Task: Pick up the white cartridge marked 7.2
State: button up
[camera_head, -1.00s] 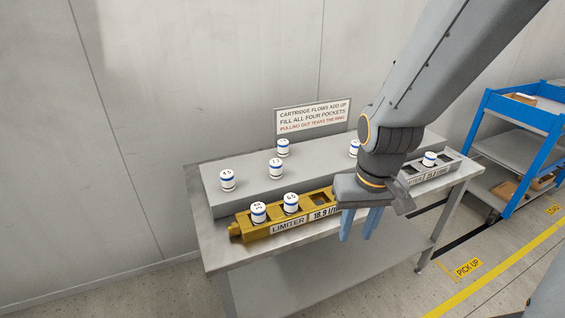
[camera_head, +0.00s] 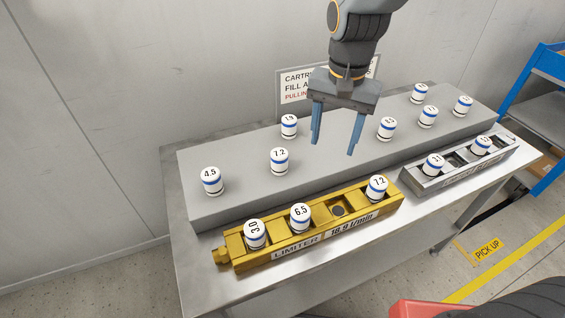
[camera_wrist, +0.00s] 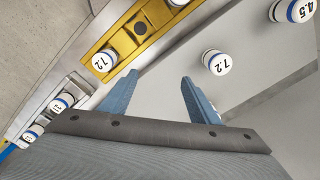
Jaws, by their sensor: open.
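Two white cartridges with blue bands are marked 7.2. One 7.2 cartridge (camera_head: 279,161) stands upright on the grey ledge; it also shows in the wrist view (camera_wrist: 216,62), right of my fingers. The other 7.2 cartridge (camera_head: 377,188) sits in the right-end pocket of the gold limiter block (camera_head: 240,252); it shows in the wrist view (camera_wrist: 104,60) at upper left. My gripper (camera_head: 333,148) is open and empty, fingers pointing down above the ledge, to the right of the ledge's 7.2 cartridge and apart from it. Its two blue fingers show in the wrist view (camera_wrist: 160,77).
Gold block pockets hold a 3.0 cartridge (camera_head: 255,234) and a 6.5 cartridge (camera_head: 300,217); one pocket (camera_head: 338,210) is empty. A 4.5 cartridge (camera_head: 212,181) and several others stand on the ledge (camera_head: 235,180). A grey block (camera_head: 420,184) with cartridges lies at right.

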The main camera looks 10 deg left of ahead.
jog(key=m+b, duration=0.1)
jog(key=m, duration=0.1)
send_over(279, 152)
jog(key=shift+s+d+g, duration=0.2)
jog(key=shift+d+g, duration=0.1)
jog(key=shift+d, duration=0.05)
jog(key=shift+a+f, duration=0.15)
jog(key=shift+w+a+f+p, duration=0.1)
jog(key=shift+f+p, duration=0.3)
jog(key=shift+f, duration=1.4)
jog(key=shift+a+f+p, duration=0.1)
jog(key=shift+f+p, duration=0.25)
jog(key=shift+f, duration=1.45)
jog(key=shift+c, duration=0.3)
jog(key=c, duration=1.2)
jog(key=shift+r, duration=0.1)
